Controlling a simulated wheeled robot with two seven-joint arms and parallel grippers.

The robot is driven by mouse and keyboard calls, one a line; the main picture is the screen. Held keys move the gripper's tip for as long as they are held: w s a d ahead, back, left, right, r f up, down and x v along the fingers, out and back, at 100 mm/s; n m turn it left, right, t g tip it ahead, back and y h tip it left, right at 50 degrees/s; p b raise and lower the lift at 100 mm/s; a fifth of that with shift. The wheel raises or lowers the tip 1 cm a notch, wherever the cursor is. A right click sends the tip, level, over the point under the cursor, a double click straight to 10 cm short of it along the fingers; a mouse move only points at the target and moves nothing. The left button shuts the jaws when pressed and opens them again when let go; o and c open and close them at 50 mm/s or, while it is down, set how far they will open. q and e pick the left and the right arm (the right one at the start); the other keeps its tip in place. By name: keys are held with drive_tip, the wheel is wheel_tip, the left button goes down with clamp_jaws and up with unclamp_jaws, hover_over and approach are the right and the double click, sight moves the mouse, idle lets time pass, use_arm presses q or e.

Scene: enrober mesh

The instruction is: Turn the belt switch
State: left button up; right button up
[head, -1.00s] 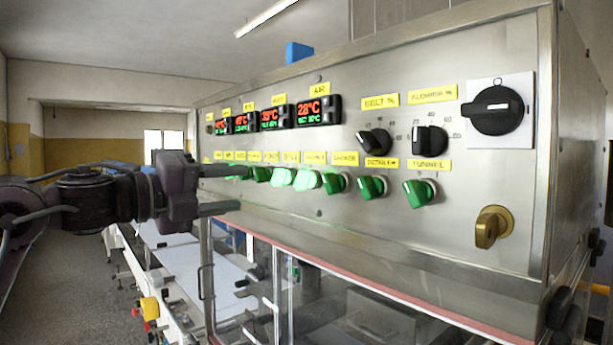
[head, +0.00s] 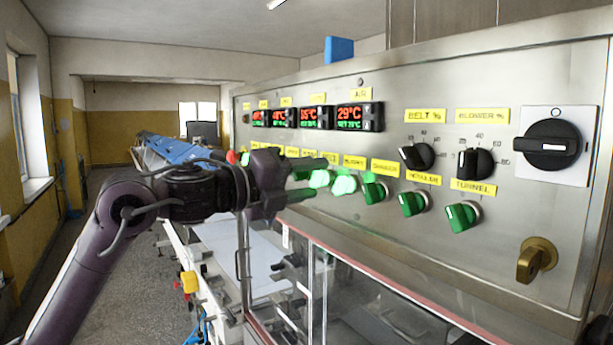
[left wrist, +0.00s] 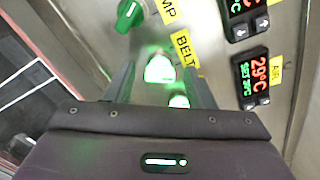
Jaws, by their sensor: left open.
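The belt switch (head: 321,178) is a green knob on the steel panel, glowing brightly. It shows in the left wrist view (left wrist: 160,68) beside its yellow BELT label (left wrist: 185,48). Its glow washes out the handle's angle. My left gripper (head: 306,183) is open in front of the panel. In the left wrist view its fingers stand on either side of the belt switch. I cannot tell whether they touch it. My right gripper is not in view.
A second lit green knob (head: 345,184) sits just right of the belt switch. An unlit green knob (left wrist: 130,15) is by the PUMP label. More green knobs run right to the TUNNEL knob (head: 463,215). Temperature displays (head: 357,116) are above. A glass-walled enclosure (head: 290,290) is below.

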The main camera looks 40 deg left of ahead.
use_arm(q)
drive_tip(key=c, duration=1)
drive_tip(key=shift+f+n, duration=0.1)
drive_tip(key=shift+n, duration=0.9)
drive_tip(key=n, duration=0.4)
drive_tip(key=shift+b, duration=0.3)
drive_tip(key=n, duration=0.6)
